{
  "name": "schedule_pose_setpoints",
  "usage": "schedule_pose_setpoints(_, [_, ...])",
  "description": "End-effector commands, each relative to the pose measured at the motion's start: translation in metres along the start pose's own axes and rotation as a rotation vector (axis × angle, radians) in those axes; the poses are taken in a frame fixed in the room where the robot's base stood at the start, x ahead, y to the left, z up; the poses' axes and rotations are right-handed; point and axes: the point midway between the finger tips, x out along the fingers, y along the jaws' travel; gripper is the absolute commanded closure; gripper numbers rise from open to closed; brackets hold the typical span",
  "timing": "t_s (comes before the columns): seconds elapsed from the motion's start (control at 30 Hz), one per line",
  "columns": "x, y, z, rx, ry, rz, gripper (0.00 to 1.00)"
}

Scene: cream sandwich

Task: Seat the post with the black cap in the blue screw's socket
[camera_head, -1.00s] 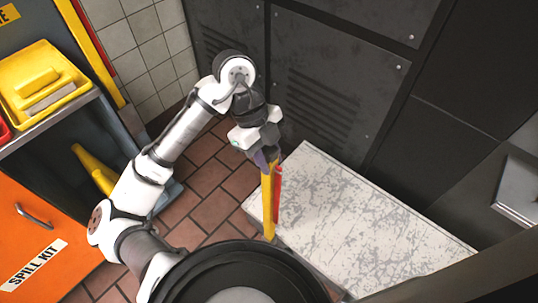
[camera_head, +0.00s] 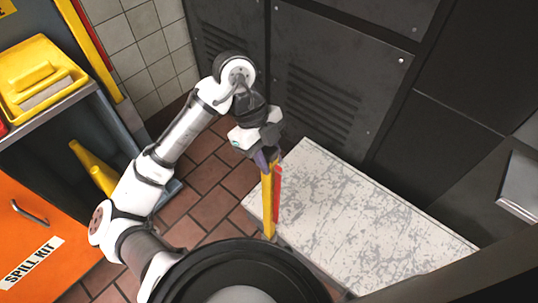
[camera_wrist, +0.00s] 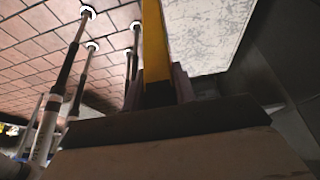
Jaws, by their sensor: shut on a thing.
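My gripper (camera_head: 266,158) is shut on a long yellow post (camera_head: 268,205), which hangs down near the left edge of a scuffed white surface. A red strip (camera_head: 278,190) shows close beside the post on its right. In the wrist view, the yellow post (camera_wrist: 155,40) stands between the fingers of my gripper (camera_wrist: 157,85), with a dark part at its near end. I cannot tell whether that dark part is a cap. I cannot make out a blue screw or its socket in either view.
The scuffed white surface (camera_head: 350,215) is bare. Dark lockers (camera_head: 320,95) stand behind it. An orange spill-kit cabinet (camera_head: 30,235) and yellow tray (camera_head: 40,75) are at left, with red tile floor (camera_head: 215,180) between. Several white-ended rods (camera_wrist: 80,60) show in the wrist view.

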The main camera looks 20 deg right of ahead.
Motion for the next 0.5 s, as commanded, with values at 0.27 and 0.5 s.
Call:
schedule_pose_setpoints(0.27, [0.0062, 0.0, 0.0026, 0.0, 0.0, -0.001, 1.0])
schedule_pose_setpoints(0.5, [0.0112, 0.0, 0.0047, 0.0, 0.001, -0.001, 1.0])
